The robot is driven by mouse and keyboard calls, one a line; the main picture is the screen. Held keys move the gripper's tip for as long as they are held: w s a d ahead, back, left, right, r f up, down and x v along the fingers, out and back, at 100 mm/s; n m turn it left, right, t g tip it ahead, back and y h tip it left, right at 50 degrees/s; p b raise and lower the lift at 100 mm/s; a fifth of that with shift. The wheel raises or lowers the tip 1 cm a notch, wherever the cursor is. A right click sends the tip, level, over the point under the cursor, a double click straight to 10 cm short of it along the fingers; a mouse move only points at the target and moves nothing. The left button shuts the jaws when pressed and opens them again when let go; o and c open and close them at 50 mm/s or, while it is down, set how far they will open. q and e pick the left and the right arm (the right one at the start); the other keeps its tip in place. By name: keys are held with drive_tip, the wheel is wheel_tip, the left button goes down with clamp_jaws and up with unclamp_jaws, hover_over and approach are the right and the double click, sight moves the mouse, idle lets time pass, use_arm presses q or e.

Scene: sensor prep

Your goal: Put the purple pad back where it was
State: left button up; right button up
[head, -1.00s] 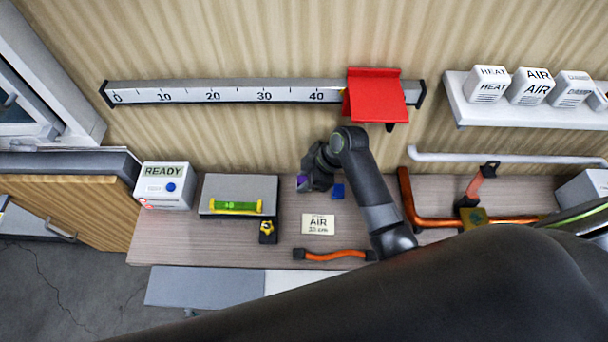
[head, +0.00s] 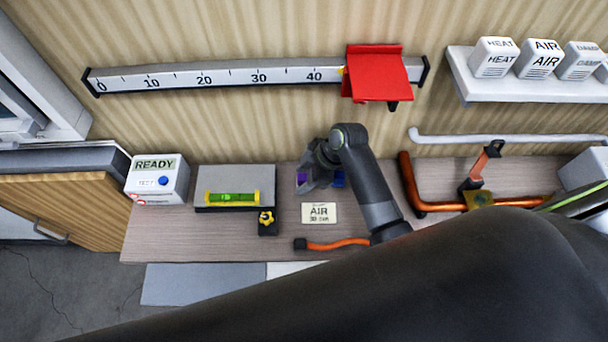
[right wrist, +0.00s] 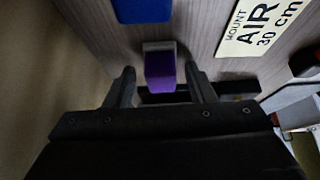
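The purple pad (head: 301,178) shows at the back of the bench, partly hidden by my right gripper (head: 312,184) in the head view. In the right wrist view the purple pad (right wrist: 160,70), with a pale grey edge, appears between the two spread fingers of my right gripper (right wrist: 163,86). A gap shows on each side, so the gripper is open around or just above it; I cannot tell the exact height. A blue pad (head: 339,179) lies just right of the gripper and also shows in the wrist view (right wrist: 142,9). My left gripper is not in view.
An AIR 30 cm card (head: 319,213) and an orange hose (head: 338,244) lie in front. The grey block (head: 208,174) with a green level (head: 232,198) and the READY box (head: 157,179) stand left. Copper pipe (head: 408,185) is right. A red flap (head: 377,75) hangs on the wall ruler (head: 230,76).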

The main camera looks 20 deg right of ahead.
drive_tip(key=shift+r, duration=0.15)
drive_tip(key=shift+d+r, duration=0.3)
drive_tip(key=shift+r, duration=0.2)
drive_tip(key=v, duration=0.2)
drive_tip(key=b+v, duration=0.1)
drive_tip(key=v, duration=0.1)
drive_tip(key=shift+s+d+f, duration=0.15)
drive_tip(key=shift+s+d, duration=0.05)
drive_tip(key=shift+d, duration=0.15)
drive_tip(key=s+d+b, duration=0.1)
drive_tip(key=d, duration=0.2)
drive_tip(key=s+d+b, duration=0.1)
drive_tip(key=d, duration=0.3)
drive_tip(key=s+d+b, duration=0.1)
drive_tip(key=d+b, duration=0.1)
drive_tip(key=d, duration=0.1)
drive_tip(key=shift+s+d, duration=0.3)
drive_tip(key=shift+s, duration=0.1)
